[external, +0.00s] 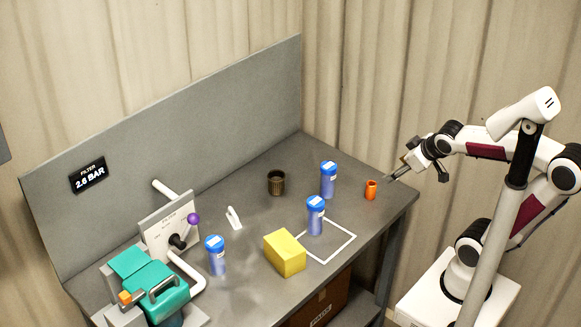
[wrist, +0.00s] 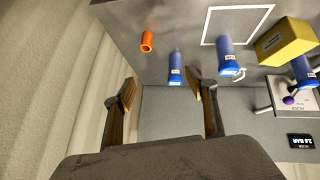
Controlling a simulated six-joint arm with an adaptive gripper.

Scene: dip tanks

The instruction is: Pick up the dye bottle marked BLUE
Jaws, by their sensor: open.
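Three similar blue bottles with blue caps and white labels stand upright on the grey table. One bottle (external: 328,183) is toward the back right, one (external: 315,222) is at the white outlined square, and one (external: 217,262) is at the left by the filter panel. The wrist view shows them as the left bottle (wrist: 175,66), the middle bottle (wrist: 226,52) and the right bottle (wrist: 301,70). The label words are too small to read, so I cannot tell which says BLUE. My gripper (external: 388,179) is open and empty off the table's right edge, apart from all bottles; its fingers (wrist: 163,84) are spread.
An orange cup (external: 371,190) stands near the right edge, closest to my gripper. A yellow block (external: 285,254) sits beside the white square (external: 351,237). A dark cup (external: 276,182), a filter panel (external: 168,232) with a purple-knobbed lever and a teal machine (external: 160,287) are further left.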

